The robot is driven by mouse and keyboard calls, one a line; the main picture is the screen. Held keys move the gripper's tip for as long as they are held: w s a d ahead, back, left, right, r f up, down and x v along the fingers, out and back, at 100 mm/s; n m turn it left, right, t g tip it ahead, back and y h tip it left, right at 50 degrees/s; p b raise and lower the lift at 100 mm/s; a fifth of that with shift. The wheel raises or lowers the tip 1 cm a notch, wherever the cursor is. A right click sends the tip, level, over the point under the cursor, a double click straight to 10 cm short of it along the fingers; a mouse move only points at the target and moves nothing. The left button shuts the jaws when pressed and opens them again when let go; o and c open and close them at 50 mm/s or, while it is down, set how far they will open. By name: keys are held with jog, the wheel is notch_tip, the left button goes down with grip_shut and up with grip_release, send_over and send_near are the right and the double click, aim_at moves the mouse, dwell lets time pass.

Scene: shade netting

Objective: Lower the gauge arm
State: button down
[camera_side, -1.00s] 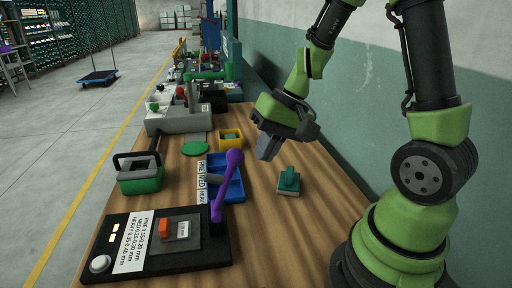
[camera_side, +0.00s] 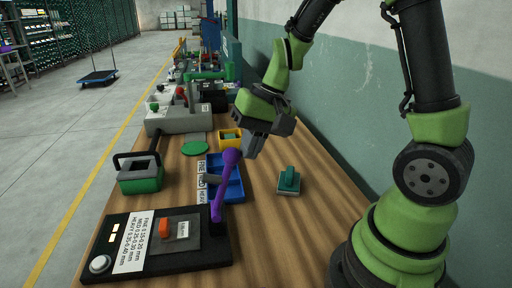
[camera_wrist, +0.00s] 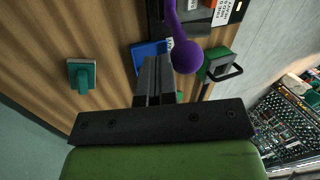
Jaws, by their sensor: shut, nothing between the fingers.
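The gauge arm is a purple lever with a round knob (camera_side: 231,158). It stands raised, leaning slightly right, from the black gauge base (camera_side: 190,262) at the front left. The knob also shows in the wrist view (camera_wrist: 186,57), just right of my fingers. My gripper (camera_side: 250,150) is shut and empty, its fingertips close beside the knob on its right. Whether they touch it cannot be told. An orange block (camera_side: 165,230) and a small readout (camera_side: 183,229) sit on the base's grey plate. My fingers show in the wrist view (camera_wrist: 155,80).
A blue divided tray (camera_side: 232,188) lies right behind the lever. The front right wood is clear.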

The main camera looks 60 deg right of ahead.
jog(key=w+a+g+h, duration=0.1)
jog(key=w+a+r+g+h, duration=0.1)
jog(key=w+a, duration=0.1)
jog(key=w+a+g+h, duration=0.1)
jog(key=shift+w+a+r, duration=0.35)
jog(key=shift+w+a, duration=0.05)
jog(key=w+a+f, duration=0.7)
jog(key=w+a, duration=0.3)
jog(key=shift+f+g+h, duration=0.25)
jog(key=shift+g+h, duration=0.05)
jog(key=shift+g, duration=0.1)
jog(key=shift+r, duration=0.1)
dwell(0.5)
